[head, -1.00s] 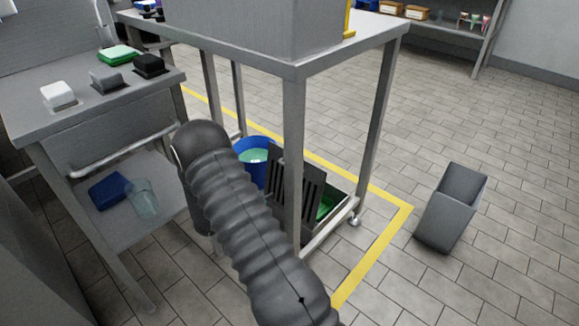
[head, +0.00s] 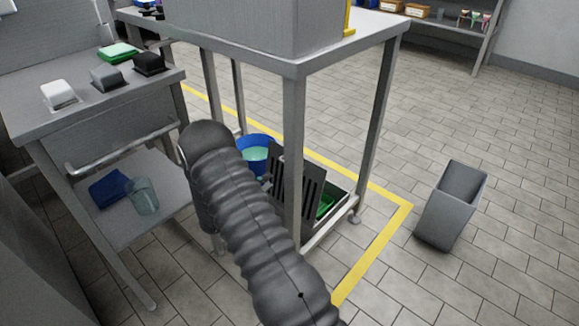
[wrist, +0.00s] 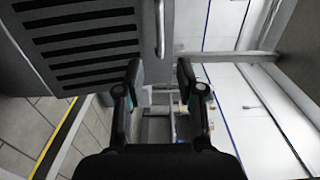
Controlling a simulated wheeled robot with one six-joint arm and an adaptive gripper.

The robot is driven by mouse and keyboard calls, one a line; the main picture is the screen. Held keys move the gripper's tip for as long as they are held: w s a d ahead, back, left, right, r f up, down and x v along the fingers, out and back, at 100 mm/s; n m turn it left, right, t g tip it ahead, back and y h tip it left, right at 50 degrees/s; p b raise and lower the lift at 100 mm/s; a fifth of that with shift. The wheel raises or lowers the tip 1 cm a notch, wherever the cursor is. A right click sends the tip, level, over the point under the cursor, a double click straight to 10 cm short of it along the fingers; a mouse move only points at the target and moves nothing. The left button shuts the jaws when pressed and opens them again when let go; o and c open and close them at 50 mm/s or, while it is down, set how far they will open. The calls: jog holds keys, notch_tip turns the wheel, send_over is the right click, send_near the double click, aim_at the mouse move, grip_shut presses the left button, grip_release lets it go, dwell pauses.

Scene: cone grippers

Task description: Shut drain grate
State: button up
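The drain grate (head: 312,190) is a dark slotted panel. It stands raised and tilted over a floor drain opening (head: 345,203) with green inside, under the metal table, partly behind a table leg. In the wrist view, the slotted grate (wrist: 85,45) fills the upper left, beyond the left finger. My gripper (wrist: 159,72) is open, with its two fingers apart and nothing between them. It appears apart from the grate, but I cannot be sure of the gap. In the head view my arm hides most of the gripper.
A blue bucket (head: 254,153) stands just behind the grate. Metal table legs (head: 293,150) rise close by. A side table (head: 75,110) with a lower shelf is at left. A grey bin (head: 450,210) stands at right, with open floor around it.

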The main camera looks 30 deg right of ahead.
jog(key=x, duration=1.2)
jog(key=shift+d, duration=0.15)
grip_shut()
